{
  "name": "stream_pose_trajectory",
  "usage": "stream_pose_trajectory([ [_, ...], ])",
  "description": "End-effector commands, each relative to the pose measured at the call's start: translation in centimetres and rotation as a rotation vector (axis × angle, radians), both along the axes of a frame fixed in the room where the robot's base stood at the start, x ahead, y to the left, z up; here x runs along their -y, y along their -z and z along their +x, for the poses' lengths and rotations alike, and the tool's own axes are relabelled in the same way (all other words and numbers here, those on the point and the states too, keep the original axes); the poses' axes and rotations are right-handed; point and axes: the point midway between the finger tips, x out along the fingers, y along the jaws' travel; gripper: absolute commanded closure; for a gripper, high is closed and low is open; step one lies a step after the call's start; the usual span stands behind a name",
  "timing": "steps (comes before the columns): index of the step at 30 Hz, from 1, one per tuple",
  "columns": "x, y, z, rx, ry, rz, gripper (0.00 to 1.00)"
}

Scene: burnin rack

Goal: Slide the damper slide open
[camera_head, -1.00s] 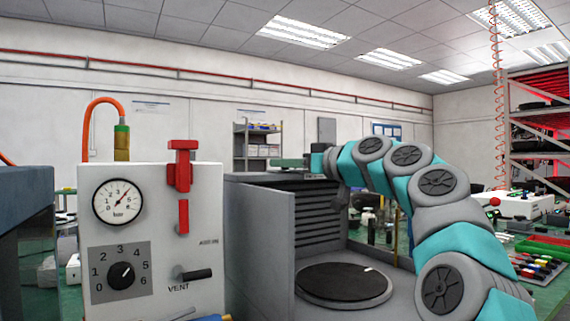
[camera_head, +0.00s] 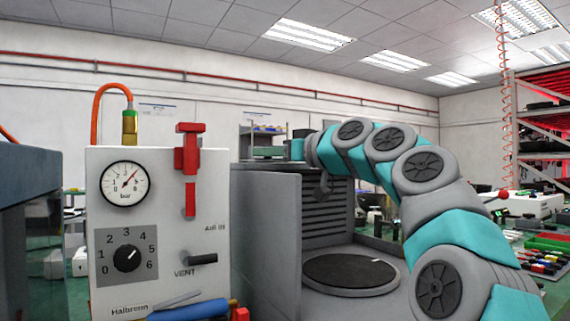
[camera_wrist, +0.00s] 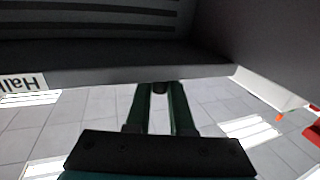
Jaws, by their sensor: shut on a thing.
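In the wrist view, the two dark green fingers of my gripper (camera_wrist: 160,92) are shut on a small dark knob (camera_wrist: 159,88) at the edge of a grey cabinet. The knob looks like the handle of the damper slide, but the slide plate itself cannot be made out. In the head view, my gripper (camera_head: 266,153) is at the top of the grey chamber (camera_head: 265,190), near its left side. The knob is hidden there.
A white panel box (camera_head: 170,265) with a gauge, dial and red lever stands left of the chamber. The open chamber holds a dark round plate (camera_head: 350,271). A rack (camera_head: 545,140) and a bench with coloured parts are at the right.

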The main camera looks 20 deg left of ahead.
Motion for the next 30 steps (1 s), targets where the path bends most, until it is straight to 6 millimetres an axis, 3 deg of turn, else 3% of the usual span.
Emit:
stream_pose_trajectory([
  [11,-0.59,-0.06,-0.71,0.0,-0.004,-0.001,1.0],
  [12,-0.6,-0.06,-0.72,0.0,-0.004,-0.001,0.75],
  [19,-0.54,-0.02,-0.63,0.0,-0.002,-0.001,0.49],
  [30,-0.22,0.02,-0.63,-0.001,0.0,0.0,0.48],
])
